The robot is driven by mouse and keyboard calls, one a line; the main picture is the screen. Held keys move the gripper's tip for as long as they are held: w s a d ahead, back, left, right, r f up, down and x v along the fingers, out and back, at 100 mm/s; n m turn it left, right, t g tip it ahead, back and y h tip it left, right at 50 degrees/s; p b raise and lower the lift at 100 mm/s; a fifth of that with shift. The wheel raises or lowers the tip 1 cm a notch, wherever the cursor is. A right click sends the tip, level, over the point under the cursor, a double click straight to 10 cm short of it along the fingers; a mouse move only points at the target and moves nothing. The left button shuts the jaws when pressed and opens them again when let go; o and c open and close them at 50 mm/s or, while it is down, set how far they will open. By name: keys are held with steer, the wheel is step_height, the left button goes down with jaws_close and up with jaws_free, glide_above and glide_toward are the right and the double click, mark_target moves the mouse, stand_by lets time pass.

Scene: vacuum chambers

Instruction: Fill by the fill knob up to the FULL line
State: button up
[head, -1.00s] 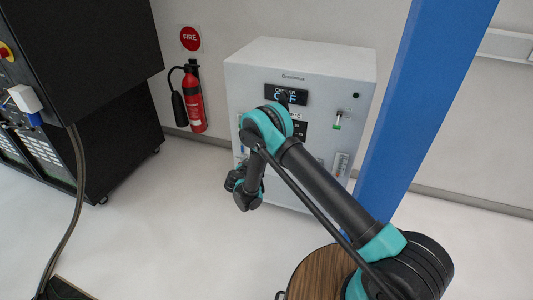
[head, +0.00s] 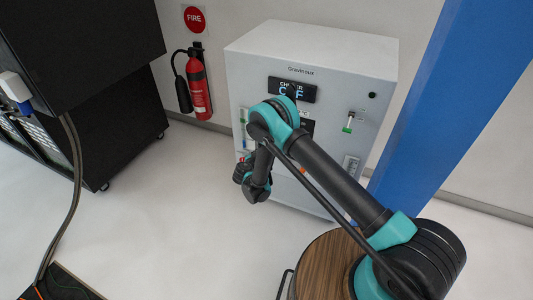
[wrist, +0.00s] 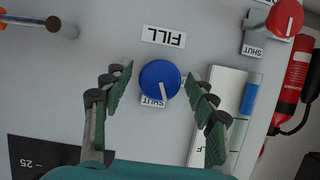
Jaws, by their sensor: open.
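In the wrist view the picture is upside down. A round blue fill knob (wrist: 158,80) with a white pointer line sits on the grey panel, under a FILL label (wrist: 163,36). A SHUT label (wrist: 152,101) touches its lower edge, and the pointer lies near that label. My gripper (wrist: 159,72) is open, with one finger on each side of the knob and a gap on both sides. A white gauge plate (wrist: 228,84) with a blue strip (wrist: 250,96) is to the right, partly behind my right finger. I cannot read a FULL line. In the head view my arm hides the knob.
A red knob (wrist: 285,18) with its own SHUT label is at the upper right of the wrist view. A metal rod (wrist: 40,24) sticks out at upper left. The grey cabinet (head: 330,50) stands between a fire extinguisher (head: 199,85) and a blue post (head: 440,100).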

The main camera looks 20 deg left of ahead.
steer(key=c, duration=1.2)
steer(key=shift+a+n, duration=0.1)
steer(key=shift+n, duration=0.2)
steer(key=shift+s+n+h, duration=0.1)
steer(key=shift+n+h, duration=1.3)
steer(key=shift+n, duration=0.4)
steer(key=o, duration=1.2)
